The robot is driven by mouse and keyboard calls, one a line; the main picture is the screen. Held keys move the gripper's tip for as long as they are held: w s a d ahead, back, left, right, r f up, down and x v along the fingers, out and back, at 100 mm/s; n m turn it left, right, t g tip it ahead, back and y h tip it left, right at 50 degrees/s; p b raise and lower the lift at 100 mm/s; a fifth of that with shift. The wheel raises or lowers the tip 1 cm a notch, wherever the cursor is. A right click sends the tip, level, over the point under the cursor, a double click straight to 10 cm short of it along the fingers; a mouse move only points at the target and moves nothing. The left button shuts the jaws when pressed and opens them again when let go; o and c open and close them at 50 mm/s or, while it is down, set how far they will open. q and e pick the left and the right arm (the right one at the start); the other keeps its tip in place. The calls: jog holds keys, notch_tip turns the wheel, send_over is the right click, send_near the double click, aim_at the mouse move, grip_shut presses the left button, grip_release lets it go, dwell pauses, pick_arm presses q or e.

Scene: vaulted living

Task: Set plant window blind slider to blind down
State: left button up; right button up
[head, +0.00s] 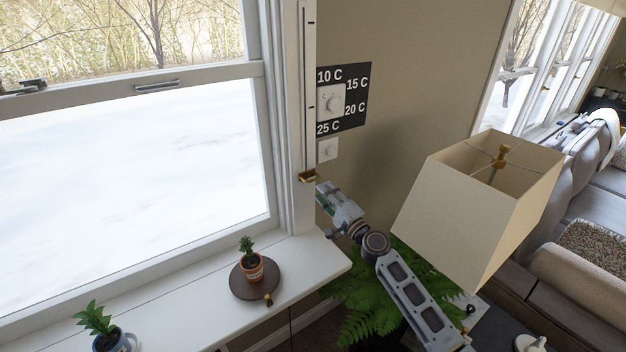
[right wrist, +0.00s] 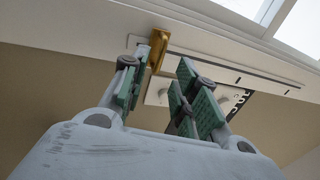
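The blind slider is a brass knob (head: 308,177) at the lower end of a white vertical track (head: 308,65) with dark marks, on the wall beside the window's right edge. My right gripper (head: 327,193) is just below and right of the knob in the head view. In the right wrist view the brass knob (right wrist: 157,48) sits between the green-padded fingertips of my right gripper (right wrist: 158,72), nearer the left finger. The fingers are apart; I cannot tell whether one touches the knob. The track (right wrist: 225,65) runs off to the right there. My left gripper is not in view.
A black temperature panel with a white dial (head: 332,103) and a smaller white knob (head: 328,149) are right of the track. A small potted plant (head: 252,266) stands on a round brown base on the sill (head: 190,300). A lampshade (head: 470,205) and fern (head: 360,295) flank my right arm.

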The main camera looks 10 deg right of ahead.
aim_at(313, 180)
jog(key=shift+x, duration=3.8)
grip_shut()
